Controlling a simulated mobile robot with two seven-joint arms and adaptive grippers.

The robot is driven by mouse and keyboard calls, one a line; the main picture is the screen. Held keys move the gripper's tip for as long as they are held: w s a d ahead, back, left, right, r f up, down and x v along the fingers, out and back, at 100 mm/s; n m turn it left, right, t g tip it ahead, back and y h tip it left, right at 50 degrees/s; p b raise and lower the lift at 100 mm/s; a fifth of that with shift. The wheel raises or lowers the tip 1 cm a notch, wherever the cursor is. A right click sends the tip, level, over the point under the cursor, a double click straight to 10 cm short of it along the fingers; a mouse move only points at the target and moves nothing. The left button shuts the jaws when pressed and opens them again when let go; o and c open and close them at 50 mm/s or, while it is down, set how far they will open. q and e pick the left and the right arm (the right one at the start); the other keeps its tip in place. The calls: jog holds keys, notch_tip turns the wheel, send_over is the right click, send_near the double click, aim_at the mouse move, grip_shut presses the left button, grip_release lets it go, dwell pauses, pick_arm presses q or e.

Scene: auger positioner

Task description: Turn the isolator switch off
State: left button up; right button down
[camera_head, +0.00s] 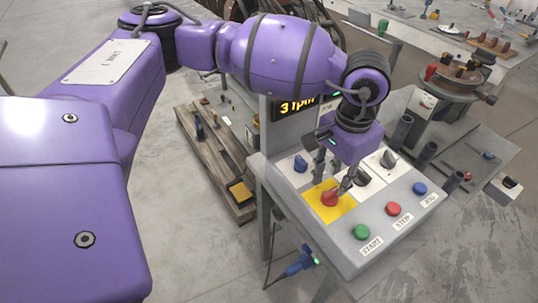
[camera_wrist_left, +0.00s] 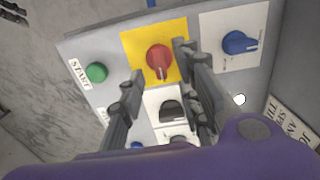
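A red rotary knob on a yellow plate, which looks like the isolator switch (camera_head: 329,199), sits on the sloping top of the control box (camera_head: 300,203). It also shows in the left wrist view (camera_wrist_left: 158,57), with its pointer ridge running toward the bottom of the picture. My left gripper (camera_head: 331,187) is over the yellow plate, pointing down at the knob. In the left wrist view its two fingers (camera_wrist_left: 160,61) are apart, one on each side of the knob. I cannot tell whether either finger touches it. My right gripper is in neither view.
A blue knob (camera_head: 300,163) and a black knob (camera_head: 388,159) on white plates flank the yellow one. Green START (camera_head: 361,232), red STOP (camera_head: 393,209) and blue (camera_head: 419,188) buttons line the front edge. A display (camera_head: 293,106) stands behind. A wooden pallet (camera_head: 215,160) lies left.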

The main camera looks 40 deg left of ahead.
aim_at(331, 191)
pick_arm(q)
jog(key=shift+s+f, duration=0.1)
jog(key=shift+f, duration=2.1)
jog(key=shift+r, duration=0.1)
grip_shut()
